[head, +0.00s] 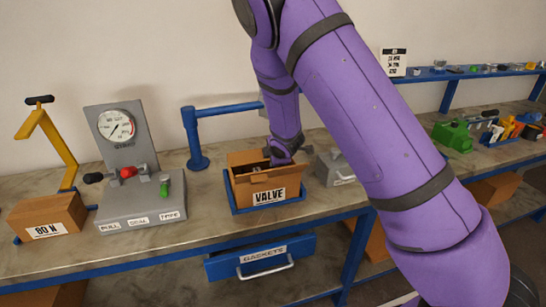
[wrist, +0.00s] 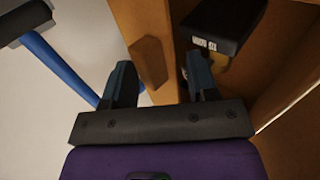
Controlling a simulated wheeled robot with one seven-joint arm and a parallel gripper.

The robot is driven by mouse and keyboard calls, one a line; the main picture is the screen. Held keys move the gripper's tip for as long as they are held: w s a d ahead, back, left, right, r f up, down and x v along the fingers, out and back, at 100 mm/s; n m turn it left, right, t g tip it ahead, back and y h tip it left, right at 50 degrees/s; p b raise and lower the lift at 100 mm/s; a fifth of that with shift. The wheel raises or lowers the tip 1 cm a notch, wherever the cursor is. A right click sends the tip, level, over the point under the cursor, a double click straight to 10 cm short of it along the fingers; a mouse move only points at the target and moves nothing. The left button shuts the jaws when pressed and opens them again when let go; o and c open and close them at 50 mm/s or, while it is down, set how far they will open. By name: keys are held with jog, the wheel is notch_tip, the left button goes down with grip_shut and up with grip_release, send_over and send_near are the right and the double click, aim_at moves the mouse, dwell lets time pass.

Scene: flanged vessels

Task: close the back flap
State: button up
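An open cardboard box labelled VALVE (head: 240,191) stands in a blue tray on the bench. Its back flap (head: 246,157) stands up at the rear in the head view. My gripper (head: 276,156) is at the box's opening; its fingertips are hard to make out there. In the wrist view my gripper (wrist: 161,82) has its two dark fingers apart, with cardboard (wrist: 148,45) showing between and beyond them. I cannot tell whether either finger touches it. A dark block with white print (wrist: 222,22) is inside the box.
A grey gauge stand (head: 140,195) and an 80 N box (head: 48,217) are on the left. A blue rail (head: 225,111) runs behind the VALVE box. A grey case (head: 333,168) is close on its right. A GASKETS drawer (head: 262,258) is below.

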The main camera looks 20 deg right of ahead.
jog(key=v, duration=0.9)
jog(key=shift+s, duration=0.1)
jog(key=s+d+r+m+g, duration=0.1)
jog(key=s+d+r+m, duration=0.2)
jog(key=s+r+m, duration=0.45)
jog(key=s+d+r+m+g, duration=0.1)
jog(key=s+d+r+m, duration=0.3)
jog(key=s+r, duration=0.5)
jog(key=s+r+m+g, duration=0.1)
jog(key=s+r+m, duration=0.2)
jog(key=s, duration=0.7)
jog(key=s+r+m, duration=0.3)
jog(key=s+r, duration=0.2)
jog(key=s, duration=0.5)
jog(key=shift+s+g, duration=0.15)
jog(key=shift+g, duration=0.25)
jog(key=shift+a+m, duration=0.1)
jog(key=shift+m, duration=0.15)
